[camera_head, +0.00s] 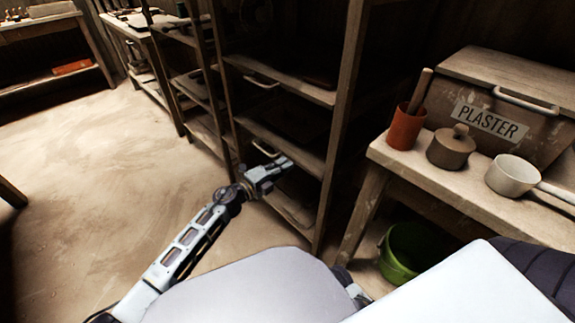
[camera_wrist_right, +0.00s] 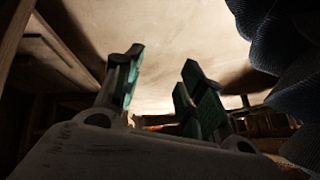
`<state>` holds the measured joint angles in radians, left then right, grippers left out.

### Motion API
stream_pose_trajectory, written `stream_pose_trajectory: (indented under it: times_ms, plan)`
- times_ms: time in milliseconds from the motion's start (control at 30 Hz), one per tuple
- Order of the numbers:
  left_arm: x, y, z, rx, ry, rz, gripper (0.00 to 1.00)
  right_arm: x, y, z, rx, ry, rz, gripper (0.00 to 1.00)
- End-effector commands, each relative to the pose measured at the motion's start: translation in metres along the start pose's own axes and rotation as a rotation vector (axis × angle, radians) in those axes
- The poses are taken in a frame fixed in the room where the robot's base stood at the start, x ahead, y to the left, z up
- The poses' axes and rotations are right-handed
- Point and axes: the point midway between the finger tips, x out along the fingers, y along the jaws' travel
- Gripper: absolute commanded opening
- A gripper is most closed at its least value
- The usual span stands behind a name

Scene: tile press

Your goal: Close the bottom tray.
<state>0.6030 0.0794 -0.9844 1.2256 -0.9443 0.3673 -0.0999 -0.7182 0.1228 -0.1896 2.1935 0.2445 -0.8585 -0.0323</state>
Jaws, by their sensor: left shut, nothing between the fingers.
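A dark wooden rack (camera_head: 340,125) holds trays on several levels in the head view. The bottom tray (camera_head: 292,212) shows low in the rack, partly behind my left gripper; how far out it stands I cannot tell. My left gripper (camera_head: 284,163) is shut and empty at the rack's front, between the lower levels, near a curved metal handle (camera_head: 265,149). Whether it touches anything is unclear. My right gripper (camera_wrist_right: 163,65) shows in the right wrist view with its green-padded fingers apart and nothing between them. It does not show clearly in the head view.
Right of the rack, a wooden table (camera_head: 400,170) bears an orange cup (camera_head: 405,129), a brown lidded pot (camera_head: 450,148), a white saucepan (camera_head: 513,175) and a plaster bin (camera_head: 515,85). A green bucket (camera_head: 402,255) stands below. The floor (camera_head: 90,180) at left is clear.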

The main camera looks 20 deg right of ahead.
Motion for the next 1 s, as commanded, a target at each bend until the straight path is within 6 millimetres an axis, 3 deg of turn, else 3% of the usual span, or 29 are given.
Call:
stream_pose_trajectory:
  times_ms: [367,600,1000]
  plan:
    - [-0.025,0.001,0.007,-0.002,0.000,0.002,0.00,-0.011,-0.005,0.006,0.007,-0.042,0.006,0.40]
    - [-0.047,0.001,0.006,-0.001,0.000,0.002,0.00,-0.028,-0.006,-0.020,-0.029,-0.051,0.020,0.40]
    - [-0.091,0.001,0.006,-0.001,0.001,0.003,0.00,-0.053,-0.007,-0.031,-0.053,-0.112,0.045,0.40]
